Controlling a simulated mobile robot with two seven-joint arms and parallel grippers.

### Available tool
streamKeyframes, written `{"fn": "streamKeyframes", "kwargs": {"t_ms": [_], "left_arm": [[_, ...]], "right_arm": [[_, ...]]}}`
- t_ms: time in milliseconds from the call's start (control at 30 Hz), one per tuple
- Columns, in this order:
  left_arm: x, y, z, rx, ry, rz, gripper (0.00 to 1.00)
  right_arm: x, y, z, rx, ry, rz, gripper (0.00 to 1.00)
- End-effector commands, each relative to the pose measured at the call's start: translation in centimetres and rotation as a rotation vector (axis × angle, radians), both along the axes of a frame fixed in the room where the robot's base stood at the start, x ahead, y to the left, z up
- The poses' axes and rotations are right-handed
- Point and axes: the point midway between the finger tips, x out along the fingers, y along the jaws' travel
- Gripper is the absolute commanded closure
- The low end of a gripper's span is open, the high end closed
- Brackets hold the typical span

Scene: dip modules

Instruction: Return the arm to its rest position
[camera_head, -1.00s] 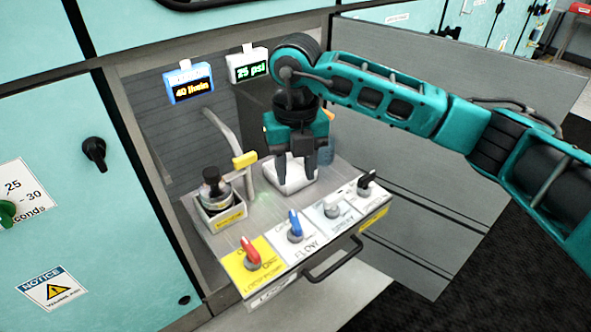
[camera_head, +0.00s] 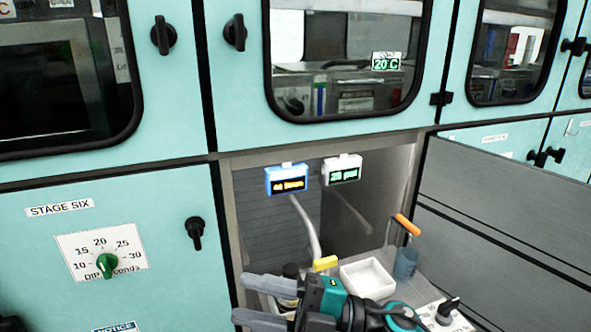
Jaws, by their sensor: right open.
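My right arm (camera_head: 372,314) is low in the head view, in front of the pulled-out module. My right gripper (camera_head: 262,302) points left with its two grey fingers apart. Nothing shows between the fingers. The gripper and arm hide much of the module's front, including most of its control knobs. A white tray (camera_head: 368,280) sits on the module behind the arm, apart from the gripper in the picture. My left gripper is not in view.
A blue-framed display (camera_head: 286,179) and a white display (camera_head: 342,170) hang in the open bay. A yellow-tipped lever (camera_head: 325,264), an orange handle (camera_head: 407,225) and a blue cup (camera_head: 405,262) stand near the tray. A grey open door (camera_head: 500,230) bounds the right side.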

Motion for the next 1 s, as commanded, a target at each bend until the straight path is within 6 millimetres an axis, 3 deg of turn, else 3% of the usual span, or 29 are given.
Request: {"fn": "streamKeyframes", "kwargs": {"t_ms": [67,167,300,367,533,600,733,833,1000], "left_arm": [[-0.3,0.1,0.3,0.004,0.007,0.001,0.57],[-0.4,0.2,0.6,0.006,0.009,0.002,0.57],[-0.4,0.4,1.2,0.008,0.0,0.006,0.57],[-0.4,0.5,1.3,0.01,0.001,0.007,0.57],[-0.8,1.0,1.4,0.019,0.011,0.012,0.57],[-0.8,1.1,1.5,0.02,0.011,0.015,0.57],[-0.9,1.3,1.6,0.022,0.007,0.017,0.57],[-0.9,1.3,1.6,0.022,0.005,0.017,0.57],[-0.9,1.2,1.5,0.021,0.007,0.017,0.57]], "right_arm": [[1.4,-1.7,0.2,0.132,0.141,-0.161,0.57],[3.5,-5.0,-1.3,0.252,0.328,-0.384,0.57],[4.6,-10.7,-6.5,0.334,0.626,-0.698,0.57],[4.0,-13.3,-9.7,0.34,0.765,-0.827,0.57],[-0.8,-19.2,-18.5,0.284,1.139,-1.118,0.57],[-3.1,-20.6,-21.0,0.25,1.257,-1.19,0.57],[-6.4,-22.1,-23.9,0.202,1.398,-1.263,0.57],[-7.6,-22.6,-24.7,0.185,1.446,-1.284,0.57],[-7.8,-22.6,-25.0,0.18,1.456,-1.288,0.57]]}}
